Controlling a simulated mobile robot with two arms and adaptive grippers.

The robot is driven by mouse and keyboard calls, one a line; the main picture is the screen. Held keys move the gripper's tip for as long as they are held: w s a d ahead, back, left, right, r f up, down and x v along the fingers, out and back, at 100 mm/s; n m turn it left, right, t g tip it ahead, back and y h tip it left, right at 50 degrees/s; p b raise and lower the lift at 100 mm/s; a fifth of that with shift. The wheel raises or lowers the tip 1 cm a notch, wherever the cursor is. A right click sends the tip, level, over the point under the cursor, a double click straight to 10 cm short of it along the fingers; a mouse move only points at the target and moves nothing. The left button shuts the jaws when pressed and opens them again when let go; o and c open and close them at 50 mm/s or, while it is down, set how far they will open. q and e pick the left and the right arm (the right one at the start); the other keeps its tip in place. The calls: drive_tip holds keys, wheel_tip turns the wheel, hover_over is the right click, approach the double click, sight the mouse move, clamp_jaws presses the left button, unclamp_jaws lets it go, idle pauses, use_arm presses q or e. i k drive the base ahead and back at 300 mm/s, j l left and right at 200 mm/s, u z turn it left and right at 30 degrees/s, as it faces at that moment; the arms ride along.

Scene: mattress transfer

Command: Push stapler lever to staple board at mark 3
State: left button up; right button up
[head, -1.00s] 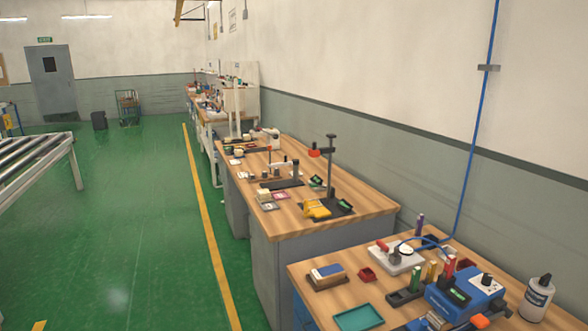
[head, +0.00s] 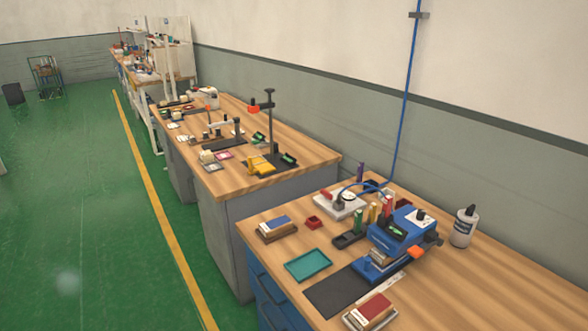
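Neither of my grippers is in view. I cannot make out a board or any mark 3. No thing in view is clearly the stapler. A blue bench machine (head: 398,232) with a dark knob on top stands on the near workbench (head: 480,282). A small device with a light arm (head: 223,128) is on the middle workbench (head: 292,152), too small to tell its kind. A yellow device (head: 261,165) sits by a dark upright stand (head: 270,125) on the same bench.
The near bench also holds a teal tray (head: 308,264), a black mat (head: 344,290), a red-topped block (head: 371,310) and a white bottle (head: 464,227). Benches line the wall at right. Green floor (head: 75,200) is open left of the yellow line (head: 163,220).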

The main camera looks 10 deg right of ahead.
sight(414, 251)
drive_tip(key=l+z, duration=0.1)
drive_tip(key=z, duration=1.15)
